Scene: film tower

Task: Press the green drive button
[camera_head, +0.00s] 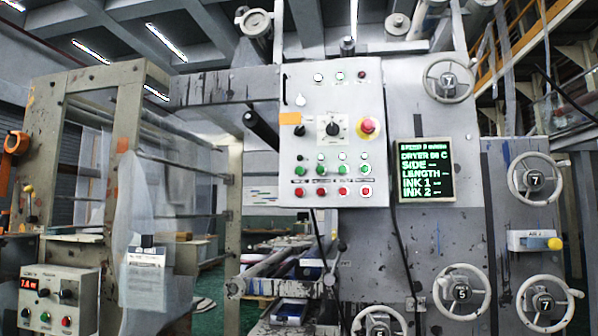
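A light grey control panel (363,95) stands upright in the middle of the view. A row of several green buttons (343,170) runs across its lower part, directly above a row of red buttons (343,192). The labels are too small to read, so I cannot tell which green button is the drive one. A smaller control box (60,280) at the lower left also carries a green button (45,316). My gripper is not in view.
A red emergency-stop knob (367,126) and black rotary switch (333,128) sit above the buttons. A green-text display (425,170) is to the right. Numbered handwheels (536,180) stick out at the right. A clear plastic sheet (142,190) hangs at the left.

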